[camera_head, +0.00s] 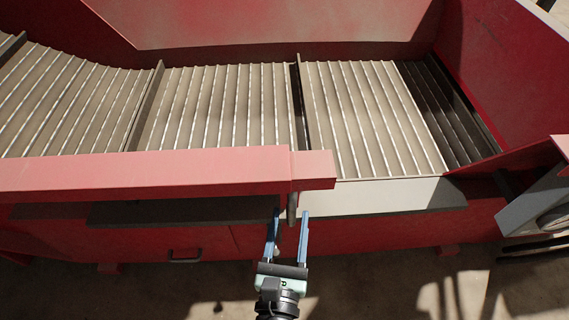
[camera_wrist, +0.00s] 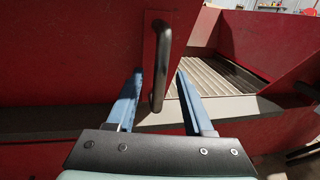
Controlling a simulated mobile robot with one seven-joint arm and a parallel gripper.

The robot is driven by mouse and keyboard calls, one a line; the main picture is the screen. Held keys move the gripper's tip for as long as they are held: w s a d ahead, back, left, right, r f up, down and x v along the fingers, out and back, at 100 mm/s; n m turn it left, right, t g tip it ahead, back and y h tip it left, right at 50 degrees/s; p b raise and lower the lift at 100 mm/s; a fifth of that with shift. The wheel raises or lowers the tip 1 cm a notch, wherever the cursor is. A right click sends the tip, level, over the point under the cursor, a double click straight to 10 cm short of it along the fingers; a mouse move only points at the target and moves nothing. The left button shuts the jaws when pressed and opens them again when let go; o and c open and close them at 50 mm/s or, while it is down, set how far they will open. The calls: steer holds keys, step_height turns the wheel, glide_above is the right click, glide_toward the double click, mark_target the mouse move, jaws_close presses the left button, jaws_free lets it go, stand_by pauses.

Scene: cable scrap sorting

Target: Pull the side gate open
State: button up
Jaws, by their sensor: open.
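The side gate (camera_head: 313,172) is a red panel at the right end of the long red side wall. In the wrist view the gate (camera_wrist: 184,30) carries a dark vertical bar handle (camera_wrist: 161,52). The handle (camera_head: 292,207) looks small in the head view, just under the gate's top edge. My gripper (camera_head: 289,216) is open, its blue fingers pointing at the gate. In the wrist view one finger of my gripper (camera_wrist: 159,74) shows on each side of the handle. I see no clear contact, and cannot tell how deep the handle sits between them.
Right of the gate is an opening with a pale sill (camera_head: 390,192). Behind it lies a ribbed conveyor belt (camera_head: 220,108) with dark crossbars. A red side wall (camera_head: 510,70) and a grey metal part (camera_head: 530,205) stand at the right. The floor in front is mostly clear.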

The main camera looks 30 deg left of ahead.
steer(key=v, duration=0.7)
steer(key=shift+w, duration=0.1)
